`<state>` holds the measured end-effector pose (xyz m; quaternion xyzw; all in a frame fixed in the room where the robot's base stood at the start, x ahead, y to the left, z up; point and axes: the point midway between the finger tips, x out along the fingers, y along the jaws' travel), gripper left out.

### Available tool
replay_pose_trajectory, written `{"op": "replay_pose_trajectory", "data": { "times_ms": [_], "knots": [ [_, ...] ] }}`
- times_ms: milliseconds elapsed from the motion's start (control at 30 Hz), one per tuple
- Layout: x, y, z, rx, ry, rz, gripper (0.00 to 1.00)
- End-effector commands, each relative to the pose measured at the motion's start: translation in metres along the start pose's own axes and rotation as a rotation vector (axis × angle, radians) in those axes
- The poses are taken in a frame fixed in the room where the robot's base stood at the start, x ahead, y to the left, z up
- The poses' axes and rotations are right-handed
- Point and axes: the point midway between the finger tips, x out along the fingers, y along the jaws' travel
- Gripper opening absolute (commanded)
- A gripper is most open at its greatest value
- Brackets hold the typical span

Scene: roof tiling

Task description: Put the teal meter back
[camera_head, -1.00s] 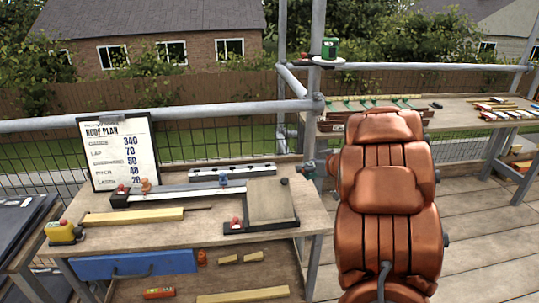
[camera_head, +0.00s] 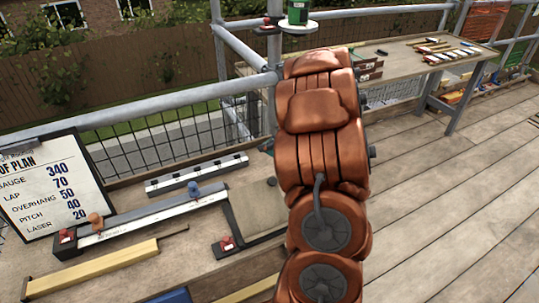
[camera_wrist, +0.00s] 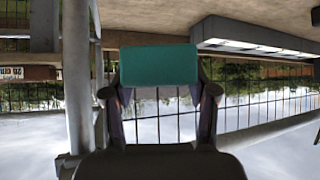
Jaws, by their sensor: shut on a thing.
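The teal meter (camera_wrist: 158,66) is a small teal block across the top of my gripper (camera_wrist: 160,96) in the wrist view. Both fingers close on it, one at each side, and it is held clear of any surface there. The wrist picture is upside down, with the sky at the bottom.
The workbench at left holds a roof plan board (camera_head: 48,185), a white rail with holes (camera_head: 196,175), a long rule (camera_head: 150,216) and a yellow-edged strip (camera_head: 92,270). A green device (camera_head: 297,12) stands on a round shelf by the scaffold. A second bench (camera_head: 420,62) is behind; decking at right is clear.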

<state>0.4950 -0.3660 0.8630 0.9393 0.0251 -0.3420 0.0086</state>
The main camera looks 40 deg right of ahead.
Motion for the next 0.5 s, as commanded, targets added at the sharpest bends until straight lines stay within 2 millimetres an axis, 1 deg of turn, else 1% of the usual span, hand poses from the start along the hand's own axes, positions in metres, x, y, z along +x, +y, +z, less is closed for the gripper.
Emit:
{"op": "replay_pose_trajectory", "data": {
  "times_ms": [33,233,400,500],
  "knots": [
    [0.008,-0.004,0.005,0.001,0.0,-0.007,0.14],
    [0.019,-0.006,0.014,-0.007,-0.001,-0.009,0.14],
    [0.032,-0.005,0.032,-0.002,-0.001,-0.008,0.14],
    [0.037,-0.005,0.039,-0.002,-0.001,-0.007,0.14]
  ]
}}
